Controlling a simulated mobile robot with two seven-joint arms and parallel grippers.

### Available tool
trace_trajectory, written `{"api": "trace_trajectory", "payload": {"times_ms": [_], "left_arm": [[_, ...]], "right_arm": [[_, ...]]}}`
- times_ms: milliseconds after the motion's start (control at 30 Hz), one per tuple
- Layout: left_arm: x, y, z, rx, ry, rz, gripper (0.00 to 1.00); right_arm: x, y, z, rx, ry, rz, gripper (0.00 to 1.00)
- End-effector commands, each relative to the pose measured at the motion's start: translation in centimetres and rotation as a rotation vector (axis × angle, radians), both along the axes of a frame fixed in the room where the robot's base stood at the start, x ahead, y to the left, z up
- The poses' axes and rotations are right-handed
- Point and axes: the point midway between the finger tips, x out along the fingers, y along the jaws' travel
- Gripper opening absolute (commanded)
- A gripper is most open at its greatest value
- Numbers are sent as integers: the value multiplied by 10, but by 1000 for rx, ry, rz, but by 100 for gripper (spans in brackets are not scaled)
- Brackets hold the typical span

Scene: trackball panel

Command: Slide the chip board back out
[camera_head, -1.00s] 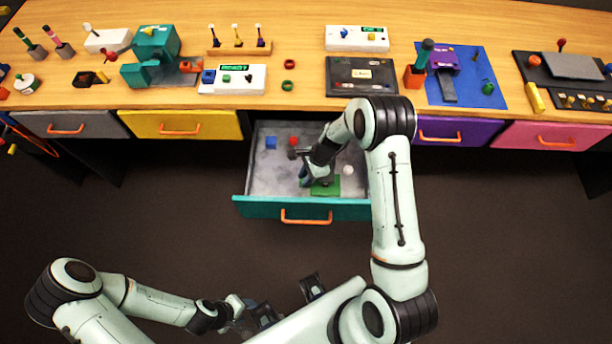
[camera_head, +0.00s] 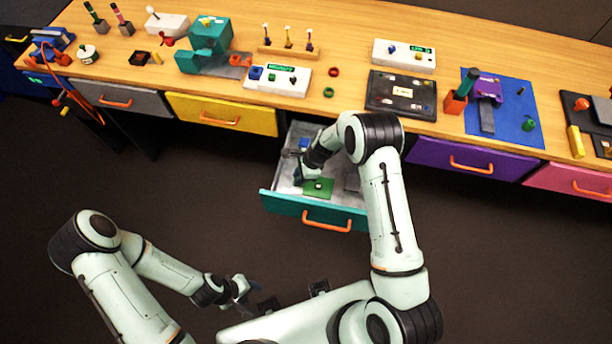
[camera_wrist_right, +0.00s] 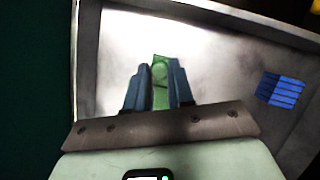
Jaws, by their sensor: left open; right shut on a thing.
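The green chip board (camera_head: 318,187), with a small pale part on it, is inside the open teal drawer (camera_head: 312,210), near its front. My right gripper (camera_head: 299,177) reaches down into the drawer at the left of the board. In the right wrist view its two blue-grey fingers (camera_wrist_right: 158,92) are closed on a narrow green piece (camera_wrist_right: 160,72) with a round mark, which looks like the chip board. The fingers hide part of it. My left gripper (camera_head: 258,294) is open and empty, low in front of the desk, well away from the drawer.
A blue block (camera_head: 304,143) lies at the back of the drawer; a ridged blue block (camera_wrist_right: 279,90) shows in the wrist view. The drawer has an orange handle (camera_head: 327,221). A black panel (camera_head: 401,94) and a white device (camera_head: 278,80) stand on the desk above. The floor in front is clear.

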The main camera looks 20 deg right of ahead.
Motion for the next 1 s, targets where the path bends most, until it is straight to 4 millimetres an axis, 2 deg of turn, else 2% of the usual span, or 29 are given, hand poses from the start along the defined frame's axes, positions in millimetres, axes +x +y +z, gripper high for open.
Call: {"api": "trace_trajectory", "payload": {"times_ms": [133,167,200,233,500,633,767,1000], "left_arm": [[-1,0,-1,0,1,0,48],[-1,0,-1,0,1,0,48],[-1,0,-1,0,1,0,48],[-1,0,-1,0,1,0,48],[-1,0,-1,0,1,0,48],[0,0,0,0,1,0,48],[0,0,1,0,0,0,48],[3,0,4,0,-3,0,48]], "right_arm": [[1,6,1,10,-3,5,0],[1,6,1,10,-3,5,32],[1,6,1,10,-3,5,45],[1,6,1,10,-3,5,48],[0,3,1,7,-2,4,48],[0,0,9,6,-2,4,48],[-1,-9,31,5,-6,3,48],[-4,-29,82,6,-6,3,48]]}}
